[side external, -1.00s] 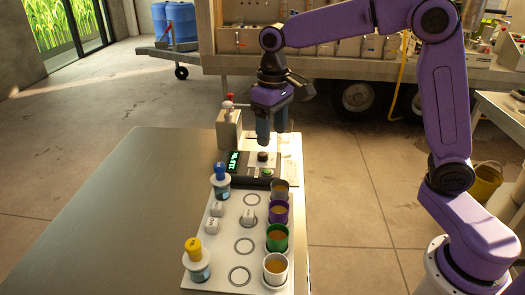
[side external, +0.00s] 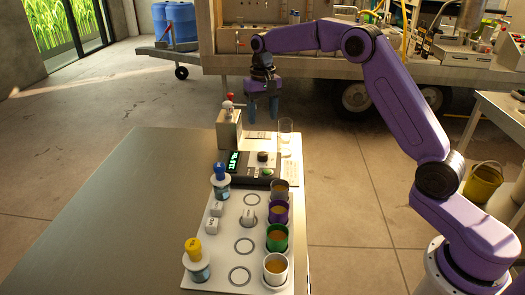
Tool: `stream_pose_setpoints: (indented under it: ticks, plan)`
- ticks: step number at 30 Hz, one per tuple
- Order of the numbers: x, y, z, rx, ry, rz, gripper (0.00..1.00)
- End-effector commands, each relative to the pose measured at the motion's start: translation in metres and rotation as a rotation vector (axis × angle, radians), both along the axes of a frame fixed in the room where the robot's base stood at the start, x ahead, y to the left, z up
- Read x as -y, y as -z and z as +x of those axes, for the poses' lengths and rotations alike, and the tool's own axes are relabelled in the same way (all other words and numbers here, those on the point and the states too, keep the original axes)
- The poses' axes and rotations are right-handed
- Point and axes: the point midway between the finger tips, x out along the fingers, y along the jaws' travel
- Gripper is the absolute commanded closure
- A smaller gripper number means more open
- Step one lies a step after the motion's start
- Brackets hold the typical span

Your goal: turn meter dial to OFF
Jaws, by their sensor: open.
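The meter (side external: 247,170) is a dark box with a lit green display (side external: 233,162) on the table. Its dial (side external: 263,157) is a small dark knob on the top face, with a green button (side external: 267,172) in front of it. The dial's pointer setting is too small to read. My gripper (side external: 262,110) is open and empty. It hangs above and behind the meter, clear of the dial and touching nothing I can see.
A beige block with red and white knobs (side external: 229,130) stands behind the meter. A clear glass (side external: 286,132) stands at the back right. In front, a white tray (side external: 226,271) holds several cups, capped bottles and small white blocks. The table's left side (side external: 120,220) is bare.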

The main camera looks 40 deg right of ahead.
Motion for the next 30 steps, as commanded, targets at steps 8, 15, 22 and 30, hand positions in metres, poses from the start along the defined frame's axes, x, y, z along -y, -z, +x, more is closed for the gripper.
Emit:
stream_pose_setpoints:
  ticks: [8,15,22,30]
  plan:
    - [0.0,0.055,-0.001,-0.004,0.0,-0.001,0.39]
    - [0.0,0.098,-0.001,-0.003,-0.001,0.0,0.39]
    - [0.0,0.126,-0.001,-0.002,-0.001,0.0,0.39]
    - [-0.001,0.134,-0.001,0.001,-0.001,0.0,0.39]
